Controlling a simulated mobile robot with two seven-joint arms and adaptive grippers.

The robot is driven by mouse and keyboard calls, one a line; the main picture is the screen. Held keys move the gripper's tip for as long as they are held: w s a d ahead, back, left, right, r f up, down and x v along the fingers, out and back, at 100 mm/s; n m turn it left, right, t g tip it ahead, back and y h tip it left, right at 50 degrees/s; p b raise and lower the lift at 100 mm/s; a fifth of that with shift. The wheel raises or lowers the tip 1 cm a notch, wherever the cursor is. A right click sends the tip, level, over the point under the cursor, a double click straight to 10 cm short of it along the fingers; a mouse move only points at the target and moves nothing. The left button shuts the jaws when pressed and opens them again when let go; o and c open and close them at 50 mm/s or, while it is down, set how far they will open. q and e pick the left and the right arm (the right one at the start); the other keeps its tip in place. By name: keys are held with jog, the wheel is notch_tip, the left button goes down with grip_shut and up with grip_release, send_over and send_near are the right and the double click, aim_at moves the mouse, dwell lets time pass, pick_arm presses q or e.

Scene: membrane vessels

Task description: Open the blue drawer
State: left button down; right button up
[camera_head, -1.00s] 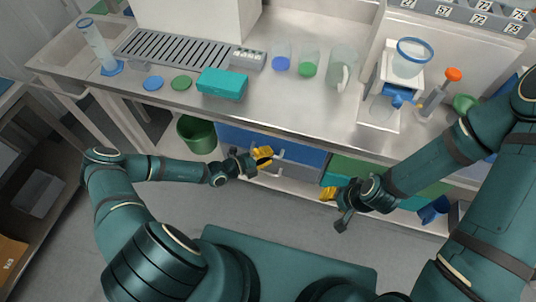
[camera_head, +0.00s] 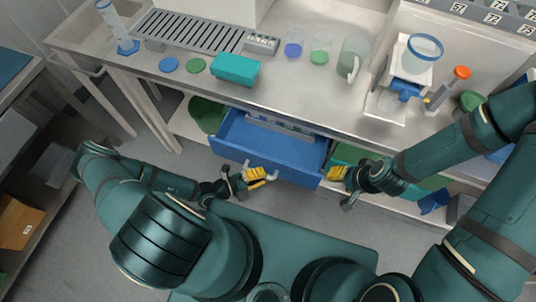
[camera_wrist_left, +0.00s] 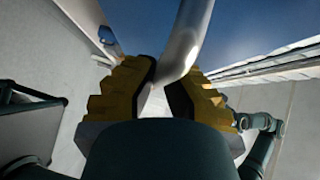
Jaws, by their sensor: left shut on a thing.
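The blue drawer (camera_head: 288,158) is pulled out from under the bench in the head view, and its inside shows with several small items at the back. My left gripper (camera_head: 258,175) is at the drawer's front, its yellow fingers shut on the metal handle (camera_head: 272,176). In the left wrist view, the fingers (camera_wrist_left: 168,88) close on both sides of the silver handle bar (camera_wrist_left: 186,38), with the blue drawer front (camera_wrist_left: 250,28) beyond. My right gripper (camera_head: 338,173) is just right of the drawer, beside the green drawer (camera_head: 350,153); its finger opening is too small to tell.
The bench (camera_head: 300,95) above carries a teal box (camera_head: 235,69), beakers, a mug and a filter stand. A green bin (camera_head: 207,115) stands left of the drawer. A shelf unit (camera_head: 45,215) is at the far left. Some floor is clear in front of the drawer.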

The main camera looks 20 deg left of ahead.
pick_arm(q)
jog(key=s, duration=0.8)
jog(key=shift+s, duration=0.3)
jog(key=c, duration=1)
grip_release()
jog(key=shift+a, duration=0.1)
jog(key=v, duration=1.2)
